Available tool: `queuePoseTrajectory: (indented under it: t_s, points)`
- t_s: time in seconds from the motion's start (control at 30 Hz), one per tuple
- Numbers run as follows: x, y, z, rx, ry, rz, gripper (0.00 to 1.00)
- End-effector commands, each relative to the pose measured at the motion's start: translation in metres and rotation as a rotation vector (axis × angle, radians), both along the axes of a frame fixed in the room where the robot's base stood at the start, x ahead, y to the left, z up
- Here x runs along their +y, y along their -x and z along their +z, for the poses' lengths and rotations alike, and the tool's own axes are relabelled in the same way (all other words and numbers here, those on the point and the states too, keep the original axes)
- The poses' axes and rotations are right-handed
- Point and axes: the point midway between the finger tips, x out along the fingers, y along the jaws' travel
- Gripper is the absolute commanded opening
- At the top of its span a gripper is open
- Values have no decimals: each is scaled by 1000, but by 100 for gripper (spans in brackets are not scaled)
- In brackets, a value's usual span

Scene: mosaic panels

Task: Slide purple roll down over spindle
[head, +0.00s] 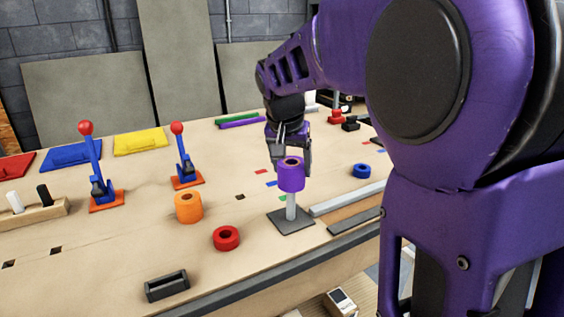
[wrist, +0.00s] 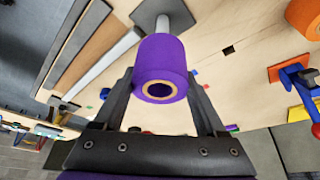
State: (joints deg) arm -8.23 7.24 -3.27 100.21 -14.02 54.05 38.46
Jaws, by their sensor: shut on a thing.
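The purple roll (head: 291,176) is upright at the top of the pale spindle (head: 291,208), whose lower part is bare. The spindle stands on a dark square base (head: 280,219). My gripper (head: 290,168) is shut on the roll, one finger on each side. In the wrist view, my gripper (wrist: 162,80) holds the purple roll (wrist: 164,58) with its brown-rimmed hole facing the camera. The spindle (wrist: 172,20) comes out beyond the roll's far end. I cannot see how far the spindle reaches inside the roll.
An orange roll (head: 188,208) and a red ring (head: 226,238) stand left of the base. A blue ring (head: 361,171) lies to the right. Grey bars (head: 345,198) lie close right of the base. Two blue levers with red knobs (head: 183,155) stand further back left.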

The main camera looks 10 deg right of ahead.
Motion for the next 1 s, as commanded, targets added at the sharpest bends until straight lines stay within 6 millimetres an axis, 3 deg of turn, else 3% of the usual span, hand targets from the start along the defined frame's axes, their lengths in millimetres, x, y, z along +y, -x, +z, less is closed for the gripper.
queuePoseTrajectory:
  t_s: [1.0]
  points:
    - [0,0,-26,0,0,0,13]
